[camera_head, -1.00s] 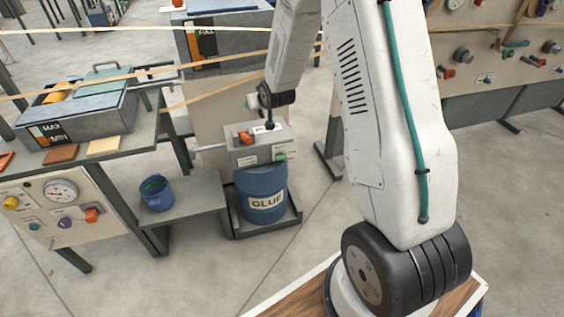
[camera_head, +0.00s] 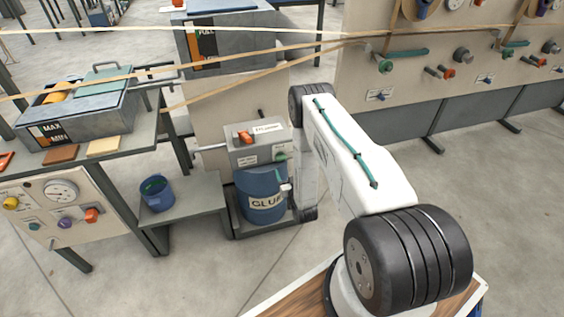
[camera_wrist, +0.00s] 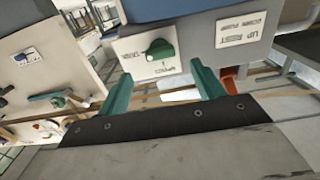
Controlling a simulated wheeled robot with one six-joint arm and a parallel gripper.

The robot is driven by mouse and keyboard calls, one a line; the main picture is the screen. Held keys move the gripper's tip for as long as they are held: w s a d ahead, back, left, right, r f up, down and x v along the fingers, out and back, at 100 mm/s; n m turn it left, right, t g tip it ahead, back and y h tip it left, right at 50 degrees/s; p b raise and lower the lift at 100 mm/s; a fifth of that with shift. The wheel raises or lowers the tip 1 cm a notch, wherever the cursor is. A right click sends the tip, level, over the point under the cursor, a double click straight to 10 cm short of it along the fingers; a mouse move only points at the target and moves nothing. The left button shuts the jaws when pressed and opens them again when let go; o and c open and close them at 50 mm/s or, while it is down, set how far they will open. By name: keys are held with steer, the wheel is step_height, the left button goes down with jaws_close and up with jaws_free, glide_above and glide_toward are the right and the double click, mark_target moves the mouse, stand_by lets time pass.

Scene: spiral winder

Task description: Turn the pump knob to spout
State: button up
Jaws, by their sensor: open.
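The grey pump box (camera_head: 248,154) sits on the blue glue drum (camera_head: 262,204). A small green knob (camera_head: 281,157) is on its front, at the right. In the wrist view the green knob (camera_wrist: 160,48) sits on a white plate, with a label at its left and another below. Its narrow end seems to point left, toward the left label; the lettering is upside down and hard to read. My gripper (camera_wrist: 162,83) is open, with its green fingers on either side below the knob and nothing between them.
An orange knob (camera_head: 244,137) and a dark lever (camera_head: 262,115) are on the pump top. A blue bucket (camera_head: 157,194) stands on a low shelf to the left. Stretched tan strips (camera_head: 220,58) cross above the pump. Grey floor is clear at the front.

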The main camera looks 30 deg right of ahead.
mark_target(282, 160)
steer(key=x, duration=0.7)
steer(key=shift+w+d, duration=0.1)
steer(key=shift+w, duration=0.15)
steer(key=c, duration=1)
